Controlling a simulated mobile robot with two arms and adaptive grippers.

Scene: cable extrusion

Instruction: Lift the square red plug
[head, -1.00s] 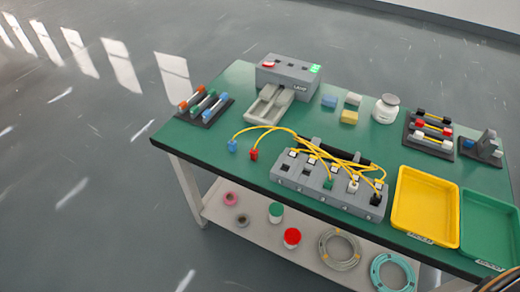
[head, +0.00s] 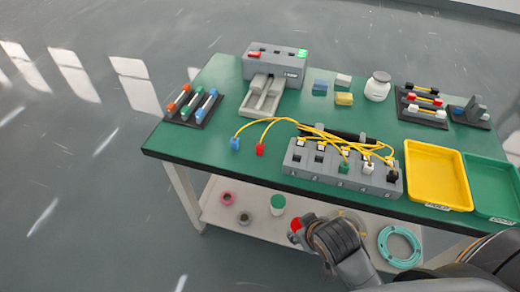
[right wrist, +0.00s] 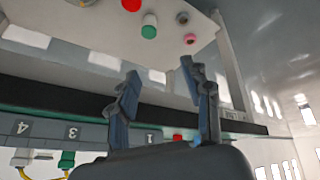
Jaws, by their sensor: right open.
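The square red plug (head: 260,149) lies at the front left of the green table in the head view, on the end of a yellow cable and just right of a blue plug (head: 235,144). A small red patch, probably this plug, shows past my right gripper in the right wrist view (right wrist: 178,136), partly hidden. My right gripper (right wrist: 160,70) is open and empty, its two dark fingers spread apart. In the head view my right arm is low in front of the table, apart from the plug. My left gripper is out of view.
A grey numbered socket block (head: 340,176) with yellow cables stands right of the red plug. A grey device (head: 276,66) is behind. A yellow tray (head: 408,190) and a green tray (head: 492,208) are at right. The lower shelf (head: 213,205) holds rolls and coils.

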